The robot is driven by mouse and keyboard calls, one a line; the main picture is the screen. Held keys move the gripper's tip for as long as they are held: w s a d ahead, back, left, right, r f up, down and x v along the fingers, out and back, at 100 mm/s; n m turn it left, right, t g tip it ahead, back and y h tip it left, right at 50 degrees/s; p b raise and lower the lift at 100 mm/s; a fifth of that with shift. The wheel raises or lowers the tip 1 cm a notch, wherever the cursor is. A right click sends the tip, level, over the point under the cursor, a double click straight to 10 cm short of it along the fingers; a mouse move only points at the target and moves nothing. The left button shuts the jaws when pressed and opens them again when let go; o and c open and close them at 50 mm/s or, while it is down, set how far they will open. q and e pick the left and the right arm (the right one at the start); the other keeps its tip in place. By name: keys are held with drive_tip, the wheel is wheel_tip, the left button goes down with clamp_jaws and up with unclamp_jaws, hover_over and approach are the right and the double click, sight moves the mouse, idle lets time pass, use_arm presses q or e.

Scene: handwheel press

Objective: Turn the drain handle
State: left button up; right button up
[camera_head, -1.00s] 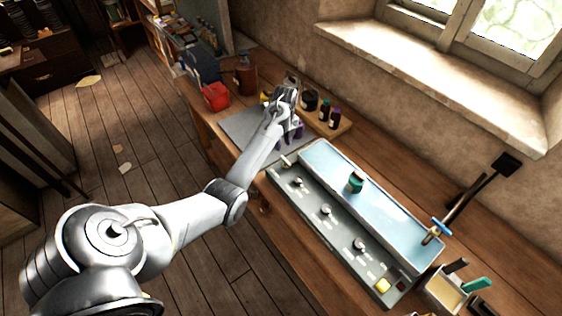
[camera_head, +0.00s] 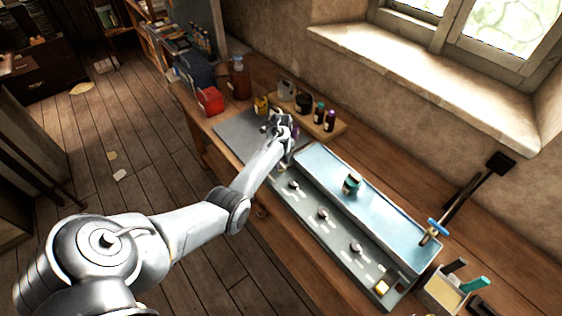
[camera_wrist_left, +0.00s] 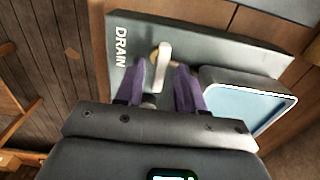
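The drain handle (camera_wrist_left: 163,64) is a pale lever on the grey panel (camera_wrist_left: 225,52), beside the word DRAIN, in the left wrist view. My left gripper (camera_wrist_left: 161,70) is open, its two purple fingers on either side of the lever, with a visible gap to the right finger. I cannot tell whether the left finger touches it. In the head view my left gripper (camera_head: 284,152) is over the far left end of the panel (camera_head: 338,238) and hides the drain handle there. My right gripper is not in view.
A shallow pale-blue tray (camera_head: 385,205) lies beside the panel, with a small teal-topped jar (camera_head: 351,185) on it. Several small knobs line the panel. Bottles on a wooden rack (camera_head: 343,129) and a red box (camera_head: 209,102) stand behind the gripper. A blue-handled tool (camera_head: 437,226) is at the right.

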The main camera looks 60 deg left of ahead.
use_arm(q)
drive_tip(key=shift+f, duration=0.1)
drive_tip(key=shift+c, duration=0.4)
clamp_jaws()
